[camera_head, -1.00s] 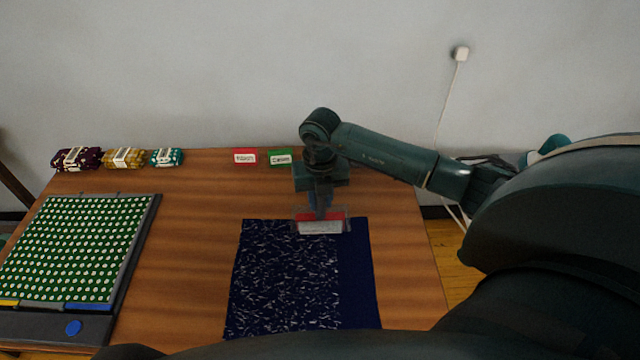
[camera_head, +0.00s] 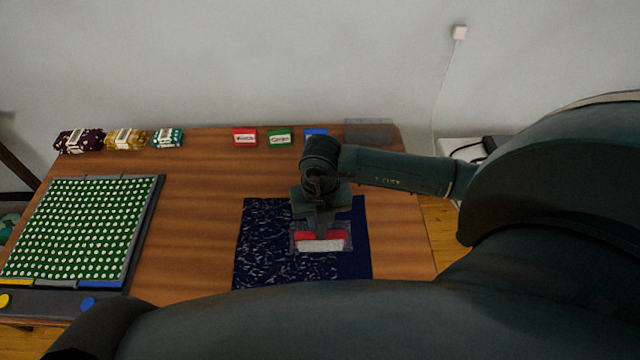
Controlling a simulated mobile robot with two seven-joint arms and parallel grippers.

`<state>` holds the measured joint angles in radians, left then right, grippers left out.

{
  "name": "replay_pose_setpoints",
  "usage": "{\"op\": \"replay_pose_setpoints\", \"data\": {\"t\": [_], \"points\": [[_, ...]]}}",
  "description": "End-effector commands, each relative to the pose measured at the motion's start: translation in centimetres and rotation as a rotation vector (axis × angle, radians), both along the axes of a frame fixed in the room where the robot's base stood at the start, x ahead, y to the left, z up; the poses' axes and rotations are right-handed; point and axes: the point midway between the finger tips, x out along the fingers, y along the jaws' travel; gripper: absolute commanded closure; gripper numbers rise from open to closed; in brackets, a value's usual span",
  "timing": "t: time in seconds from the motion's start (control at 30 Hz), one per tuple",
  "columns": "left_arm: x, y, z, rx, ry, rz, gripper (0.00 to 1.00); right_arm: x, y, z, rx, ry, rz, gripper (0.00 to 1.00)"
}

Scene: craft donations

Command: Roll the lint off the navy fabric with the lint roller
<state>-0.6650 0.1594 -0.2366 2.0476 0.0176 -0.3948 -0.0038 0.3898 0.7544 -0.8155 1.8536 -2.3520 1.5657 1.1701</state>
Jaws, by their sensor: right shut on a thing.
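The navy fabric (camera_head: 356,268) lies flat on the wooden table, its near edge partly hidden by my own body. White lint covers its left and middle parts; a strip along its right side looks clear. My right gripper (camera_head: 321,229) points down over the middle of the fabric, shut on the lint roller (camera_head: 321,244). The roller has a red part and a pale, whitish roll, and appears to be at the fabric's surface; exact contact cannot be told. My left gripper is not in view.
A green dotted fabric on a dark board (camera_head: 150,205) lies at the left. Folded fabric bundles (camera_head: 125,139) sit at the back left. Bare table lies between board and navy fabric.

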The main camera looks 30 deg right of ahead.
Motion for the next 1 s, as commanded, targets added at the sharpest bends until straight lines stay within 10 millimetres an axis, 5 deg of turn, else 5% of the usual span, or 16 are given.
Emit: {"op": "replay_pose_setpoints", "data": {"t": [1.0], "points": [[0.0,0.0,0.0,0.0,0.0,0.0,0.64,-9.7,6.0,-0.1,0.002,0.004,0.003,1.0]]}}
